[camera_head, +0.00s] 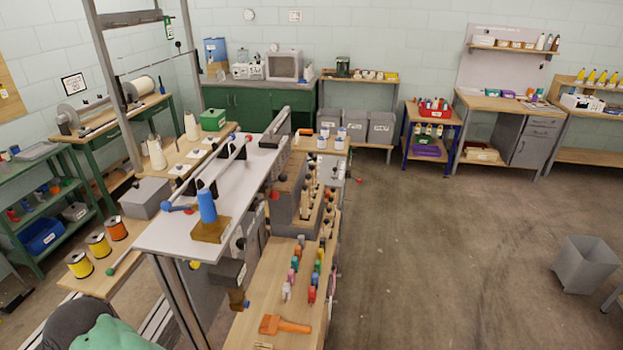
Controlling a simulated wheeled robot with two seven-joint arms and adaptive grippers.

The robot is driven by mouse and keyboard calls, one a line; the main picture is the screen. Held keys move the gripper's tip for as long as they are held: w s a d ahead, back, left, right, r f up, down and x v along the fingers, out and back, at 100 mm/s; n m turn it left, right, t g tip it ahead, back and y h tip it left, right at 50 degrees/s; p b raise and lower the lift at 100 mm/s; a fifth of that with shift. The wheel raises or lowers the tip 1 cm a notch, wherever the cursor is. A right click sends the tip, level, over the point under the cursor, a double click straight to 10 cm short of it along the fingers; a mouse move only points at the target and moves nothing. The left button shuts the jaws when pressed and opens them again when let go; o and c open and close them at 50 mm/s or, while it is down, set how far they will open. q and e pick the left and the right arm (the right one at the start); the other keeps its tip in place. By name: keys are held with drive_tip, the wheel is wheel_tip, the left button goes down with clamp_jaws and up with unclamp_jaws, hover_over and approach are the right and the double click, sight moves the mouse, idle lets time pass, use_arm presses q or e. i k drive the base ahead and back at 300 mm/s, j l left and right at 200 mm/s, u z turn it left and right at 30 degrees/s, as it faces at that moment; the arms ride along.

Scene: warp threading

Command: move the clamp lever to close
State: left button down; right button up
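On the light-grey table (165,235) a long grey bar (222,162) runs lengthwise on dark supports. At its near end is a small lever with a blue knob (168,206) and a reddish end; it looks like the clamp lever, but I cannot be sure. It lies roughly level, pointing left; I cannot tell whether the clamp is open or closed. A blue cylinder (207,206) stands upright on a brown block (210,230) beside it. Neither of my grippers can be made out in the head view.
Right of the table, a wooden bench (260,310) holds several coloured bobbins (296,265) and an orange tool (285,325). Several thread spools (98,244) stand at the left. A grey bin (583,265) stands at the far right. The middle floor (440,250) is clear.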

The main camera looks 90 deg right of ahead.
sight(282, 178)
drive_tip(key=k+z, duration=0.1)
drive_tip(key=z, duration=0.3)
drive_tip(key=k+z, duration=0.1)
drive_tip(key=z, duration=0.3)
drive_tip(key=k+z, duration=0.1)
drive_tip(key=z, duration=0.3)
drive_tip(key=k+l+z, duration=0.1)
drive_tip(key=l+z, duration=0.25)
drive_tip(key=k+l+z, duration=0.1)
drive_tip(key=l+z, duration=0.6)
drive_tip(key=i+l, duration=0.2)
drive_tip(key=l, duration=0.15)
drive_tip(key=i+l+u, duration=0.1)
drive_tip(key=i+l, duration=0.3)
drive_tip(key=l, duration=0.3)
drive_tip(key=i+l+u, duration=0.1)
drive_tip(key=l, duration=0.25)
drive_tip(key=i+l, duration=0.3)
drive_tip(key=i+l+u, duration=0.1)
drive_tip(key=l, duration=0.3)
drive_tip(key=i+l, duration=0.25)
drive_tip(key=l, duration=0.15)
